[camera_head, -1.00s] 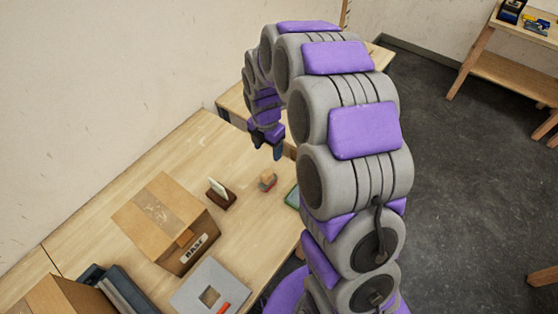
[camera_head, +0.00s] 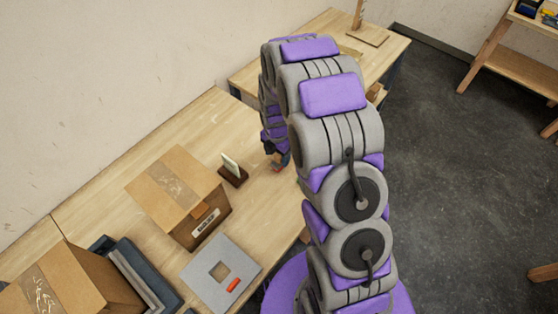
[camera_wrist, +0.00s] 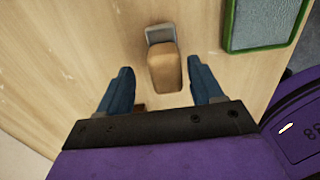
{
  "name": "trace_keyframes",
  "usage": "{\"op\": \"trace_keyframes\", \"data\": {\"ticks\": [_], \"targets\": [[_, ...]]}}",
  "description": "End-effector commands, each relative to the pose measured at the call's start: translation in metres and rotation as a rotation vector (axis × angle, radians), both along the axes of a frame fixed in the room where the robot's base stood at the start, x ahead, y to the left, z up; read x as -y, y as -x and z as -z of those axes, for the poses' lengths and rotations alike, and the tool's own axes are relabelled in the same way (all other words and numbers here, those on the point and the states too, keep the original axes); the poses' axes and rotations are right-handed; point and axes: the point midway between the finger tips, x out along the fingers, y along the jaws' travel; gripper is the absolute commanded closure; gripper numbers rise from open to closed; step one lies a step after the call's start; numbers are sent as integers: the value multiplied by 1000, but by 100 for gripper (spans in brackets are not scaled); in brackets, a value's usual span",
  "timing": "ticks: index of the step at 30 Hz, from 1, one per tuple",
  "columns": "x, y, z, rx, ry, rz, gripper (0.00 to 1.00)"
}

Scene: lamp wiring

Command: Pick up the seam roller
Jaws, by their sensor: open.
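The seam roller (camera_wrist: 164,67) lies on the wooden table in the wrist view, with a tan wooden handle and a grey metal end at the far side. My gripper (camera_wrist: 163,80) is open, with one blue finger on each side of the roller's handle. There is a visible gap on both sides, wider on the left, and nothing is held. In the head view my gripper (camera_head: 280,158) is down low by the table and the roller is mostly hidden behind it.
A dark wooden holder with a white card (camera_head: 232,171) stands just left of my gripper. A cardboard box (camera_head: 178,190) and a grey plate with a square hole (camera_head: 222,272) are nearer. A green-rimmed tray (camera_wrist: 262,22) lies right of the roller in the wrist view.

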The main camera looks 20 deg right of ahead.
Motion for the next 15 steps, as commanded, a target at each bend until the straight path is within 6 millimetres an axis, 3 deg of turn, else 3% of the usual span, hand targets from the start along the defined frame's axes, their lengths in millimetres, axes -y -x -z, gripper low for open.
{"op": "trace_keyframes", "data": {"ticks": [6, 15], "targets": [[10, 1, 29, 0, -10, 3, 34], [6, 1, 33, 2, -6, 3, 34]]}}
